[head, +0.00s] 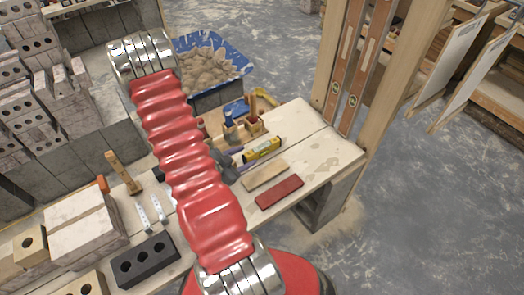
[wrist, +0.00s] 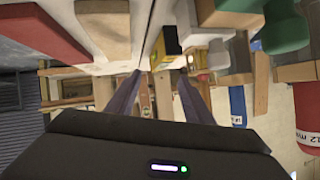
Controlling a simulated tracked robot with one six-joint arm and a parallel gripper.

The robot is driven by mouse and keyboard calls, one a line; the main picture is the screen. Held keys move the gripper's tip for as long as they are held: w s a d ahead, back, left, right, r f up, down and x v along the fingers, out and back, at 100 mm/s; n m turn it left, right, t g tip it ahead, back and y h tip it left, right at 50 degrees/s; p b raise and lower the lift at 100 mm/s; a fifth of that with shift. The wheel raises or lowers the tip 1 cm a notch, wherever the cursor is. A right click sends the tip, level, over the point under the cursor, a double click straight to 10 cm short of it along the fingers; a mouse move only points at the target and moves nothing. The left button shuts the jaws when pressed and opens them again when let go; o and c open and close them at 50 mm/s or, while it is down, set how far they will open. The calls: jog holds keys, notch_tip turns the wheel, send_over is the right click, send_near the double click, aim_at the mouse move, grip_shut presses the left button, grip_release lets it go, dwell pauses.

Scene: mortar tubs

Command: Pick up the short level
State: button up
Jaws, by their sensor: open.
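The short level (head: 262,150) is small and yellow with dark ends. It lies on the light wooden bench, just beyond my gripper (head: 246,160) in the head view. My arm hides part of the bench beside it. In the wrist view the yellow level (wrist: 171,42) shows ahead, between and a little beyond the tips of my gripper (wrist: 160,76). The two fingers are apart with nothing held between them.
A tan block (head: 265,176) and a red block (head: 279,192) lie close to the level. Handled tools (head: 254,122) stand behind it. Two long levels (head: 365,65) lean on a wooden frame. A blue tub (head: 240,68) stands behind. A black brick (head: 146,262) is at front left.

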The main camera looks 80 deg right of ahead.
aim_at(260, 149)
jog(key=shift+x, duration=2.25)
jog(key=shift+x, duration=2.6)
jog(key=shift+w, duration=0.15)
grip_shut()
